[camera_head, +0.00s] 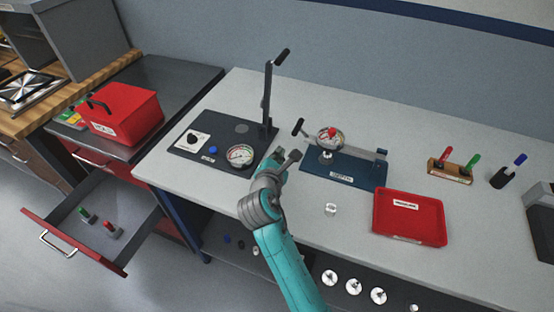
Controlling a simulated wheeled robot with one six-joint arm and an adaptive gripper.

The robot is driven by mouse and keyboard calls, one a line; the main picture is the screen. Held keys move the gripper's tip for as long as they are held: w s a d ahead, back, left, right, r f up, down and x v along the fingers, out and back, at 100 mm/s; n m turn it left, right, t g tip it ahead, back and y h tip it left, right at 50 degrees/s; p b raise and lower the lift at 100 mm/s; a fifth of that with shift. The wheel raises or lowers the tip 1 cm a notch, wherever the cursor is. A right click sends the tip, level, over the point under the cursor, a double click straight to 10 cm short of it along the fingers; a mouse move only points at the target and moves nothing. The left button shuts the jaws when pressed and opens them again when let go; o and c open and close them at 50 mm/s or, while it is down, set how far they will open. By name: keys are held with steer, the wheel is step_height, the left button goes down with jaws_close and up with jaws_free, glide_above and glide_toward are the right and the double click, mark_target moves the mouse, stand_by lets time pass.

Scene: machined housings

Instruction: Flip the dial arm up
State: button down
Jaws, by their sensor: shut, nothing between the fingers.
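A blue base plate (345,178) with a label stands on the grey bench. It carries a low horizontal arm (366,153) with a bracket at its right end. A round dial gauge (329,140) with a red part on it sits over the plate. A black handle (298,127) sticks up at the left end of this fixture, so the dial arm appears to lie down. My gripper (293,156) is shut and empty at the plate's left edge, just below the black handle. It looks apart from the handle, but depth is hard to judge.
A dark press fixture (212,162) with an upright lever (267,95) and a gauge stands close left. An open drawer (75,250) is lower left.

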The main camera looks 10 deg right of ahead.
steer(key=x, duration=0.4)
steer(key=shift+w+d+r, duration=0.1)
steer(key=shift+d+r, duration=0.1)
steer(key=shift+s+d+r, duration=0.2)
steer(key=shift+d+r, duration=0.05)
steer(key=shift+r, duration=0.25)
steer(key=shift+s+d+r, duration=0.25)
steer(key=shift+r, duration=0.2)
steer(key=shift+s+d+r, duration=0.2)
steer(key=shift+d+r, duration=0.05)
steer(key=shift+r, duration=0.25)
